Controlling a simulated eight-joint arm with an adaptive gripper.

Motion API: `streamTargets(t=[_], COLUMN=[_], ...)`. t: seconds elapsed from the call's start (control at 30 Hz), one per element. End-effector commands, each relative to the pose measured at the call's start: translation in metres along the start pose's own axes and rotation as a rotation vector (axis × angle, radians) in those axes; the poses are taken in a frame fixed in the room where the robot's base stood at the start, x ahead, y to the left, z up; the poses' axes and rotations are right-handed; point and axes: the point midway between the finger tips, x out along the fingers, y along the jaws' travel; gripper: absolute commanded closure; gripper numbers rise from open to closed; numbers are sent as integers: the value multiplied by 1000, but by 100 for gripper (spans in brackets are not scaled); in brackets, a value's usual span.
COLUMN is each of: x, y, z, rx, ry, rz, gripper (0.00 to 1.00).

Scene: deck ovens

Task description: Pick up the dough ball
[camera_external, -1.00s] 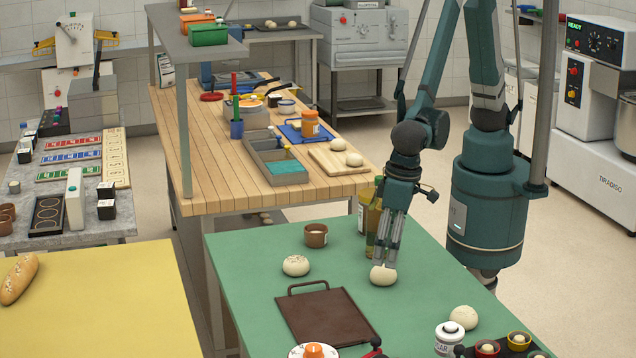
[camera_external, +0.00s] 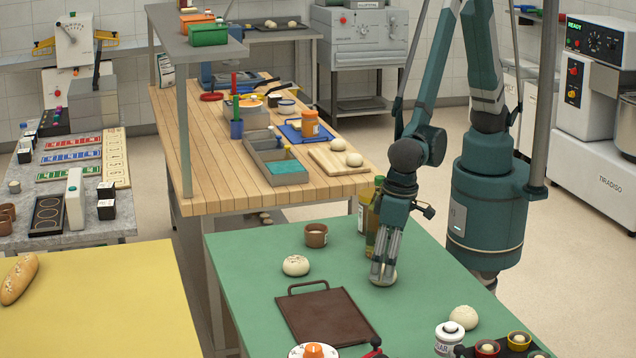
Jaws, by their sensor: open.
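A pale dough ball (camera_external: 391,279) lies on the green table (camera_external: 258,245), to the right of the brown tray. My gripper (camera_external: 382,277) points down at this ball, and its fingers cover much of it. The fingers are open and low around or in front of the ball; I cannot tell if they touch it. A second, speckled ball (camera_external: 295,265) sits behind the tray at the left. A third pale ball (camera_external: 463,318) sits near the table's right edge.
A brown cup (camera_external: 316,235) stands behind, and bottles (camera_external: 368,222) stand close behind my gripper. A white jar (camera_external: 449,338) and small bowls (camera_external: 518,341) crowd the front right.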

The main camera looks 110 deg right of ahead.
Motion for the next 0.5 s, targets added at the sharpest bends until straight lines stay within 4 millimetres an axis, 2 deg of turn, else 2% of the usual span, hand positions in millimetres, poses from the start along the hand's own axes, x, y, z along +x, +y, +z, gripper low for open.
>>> streamTargets(t=[0.2,0.5], x=[18,22], y=[0,0], z=[0,0], rx=[0,0], ry=[0,0], rz=[0,0], gripper=[44,44])
